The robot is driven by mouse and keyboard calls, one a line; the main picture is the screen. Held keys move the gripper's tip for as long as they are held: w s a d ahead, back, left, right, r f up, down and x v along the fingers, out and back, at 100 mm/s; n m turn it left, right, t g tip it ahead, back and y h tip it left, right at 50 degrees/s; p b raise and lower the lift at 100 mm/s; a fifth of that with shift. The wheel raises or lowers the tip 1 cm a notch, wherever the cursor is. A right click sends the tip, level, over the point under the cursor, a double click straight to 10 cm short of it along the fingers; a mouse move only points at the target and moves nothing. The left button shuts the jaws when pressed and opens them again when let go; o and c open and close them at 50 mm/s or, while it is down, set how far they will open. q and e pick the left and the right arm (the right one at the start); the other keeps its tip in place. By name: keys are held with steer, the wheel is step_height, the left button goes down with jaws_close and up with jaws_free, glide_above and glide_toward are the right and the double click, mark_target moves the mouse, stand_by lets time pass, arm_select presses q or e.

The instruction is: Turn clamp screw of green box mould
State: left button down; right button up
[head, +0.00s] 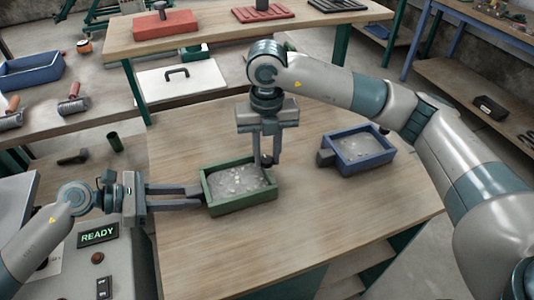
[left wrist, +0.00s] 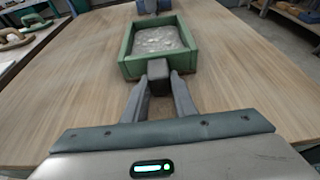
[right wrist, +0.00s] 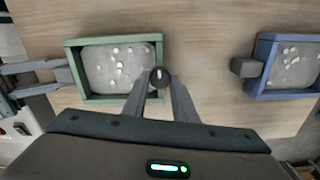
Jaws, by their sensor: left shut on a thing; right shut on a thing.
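The green box mould (head: 240,204) stands on the wooden table, filled with grey material holding pale lumps. It also shows in the left wrist view (left wrist: 125,62) and in the right wrist view (right wrist: 118,98). My right gripper (head: 265,162) points down at the mould's right wall. It is shut on the clamp screw (right wrist: 160,76), a dark round knob with a pale mark on top, beside the wall. The screw's lower part is hidden.
A blue box mould (head: 358,152) with similar grey fill and a dark side block stands to the right. A raised shelf (head: 220,36) with a red mould runs behind the table. A panel reading READY (head: 98,235) is at lower left. Bare table lies between the two moulds.

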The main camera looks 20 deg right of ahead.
mark_target(267, 160)
steer(key=shift+w+m, duration=0.1)
steer(key=shift+m, duration=0.5)
steer(key=o, duration=1)
steer(key=shift+o, duration=0.2)
steer(key=shift+r, duration=0.1)
step_height(267, 160, up, 12)
arm_select(q)
steer(key=c, duration=1.4)
jaws_free()
steer(key=shift+o, duration=0.2)
